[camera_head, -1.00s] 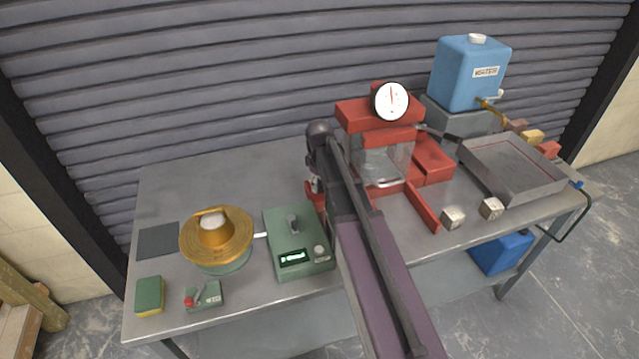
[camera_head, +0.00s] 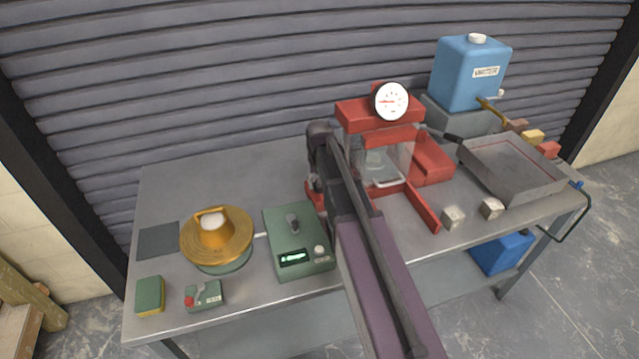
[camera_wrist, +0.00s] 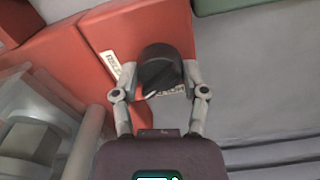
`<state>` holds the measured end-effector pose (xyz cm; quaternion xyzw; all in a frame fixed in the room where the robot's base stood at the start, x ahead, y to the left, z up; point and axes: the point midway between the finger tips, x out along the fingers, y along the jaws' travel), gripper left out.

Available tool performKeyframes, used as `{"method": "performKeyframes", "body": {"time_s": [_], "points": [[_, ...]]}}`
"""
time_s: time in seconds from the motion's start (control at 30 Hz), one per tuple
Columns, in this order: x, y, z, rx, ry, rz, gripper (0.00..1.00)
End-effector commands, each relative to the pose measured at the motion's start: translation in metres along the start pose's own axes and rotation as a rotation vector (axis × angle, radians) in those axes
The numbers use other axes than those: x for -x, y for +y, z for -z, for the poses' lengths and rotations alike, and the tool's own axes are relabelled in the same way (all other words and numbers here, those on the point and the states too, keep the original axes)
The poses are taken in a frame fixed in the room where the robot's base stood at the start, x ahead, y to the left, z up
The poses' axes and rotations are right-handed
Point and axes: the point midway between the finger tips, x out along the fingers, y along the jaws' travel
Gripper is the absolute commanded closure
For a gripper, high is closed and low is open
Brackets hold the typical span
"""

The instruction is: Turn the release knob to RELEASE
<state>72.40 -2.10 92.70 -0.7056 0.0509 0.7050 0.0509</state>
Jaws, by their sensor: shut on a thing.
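The release knob (camera_wrist: 160,70) is black and round, on a red block (camera_wrist: 125,30) in the wrist view. A pale mark on the knob points to the lower left. One white label (camera_wrist: 112,68) lies to its left, and another (camera_wrist: 172,91) lies below it, partly covered by the knob. My gripper (camera_wrist: 163,73) is shut on the knob, one finger on each side. In the head view my arm hides the knob, and the red press (camera_head: 380,112) with a round gauge (camera_head: 391,101) stands just right of my wrist.
Left of my arm on the grey bench are a green box (camera_head: 296,255), a brass flow table (camera_head: 216,243), a small red-levered switch box (camera_head: 206,296) and a sponge (camera_head: 150,296). A blue water tank (camera_head: 468,75) and metal tray (camera_head: 512,170) stand right.

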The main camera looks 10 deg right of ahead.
Motion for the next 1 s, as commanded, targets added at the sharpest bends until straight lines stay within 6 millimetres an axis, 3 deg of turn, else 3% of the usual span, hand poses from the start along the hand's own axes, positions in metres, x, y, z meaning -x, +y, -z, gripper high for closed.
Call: {"method": "performKeyframes", "body": {"time_s": [0.5, 1.0], "points": [[-0.0005, 0.0006, -0.0010, -0.447, -0.001, -0.002, 0.91], [-0.0005, 0.0007, -0.0012, -0.591, -0.002, -0.002, 0.91]]}}
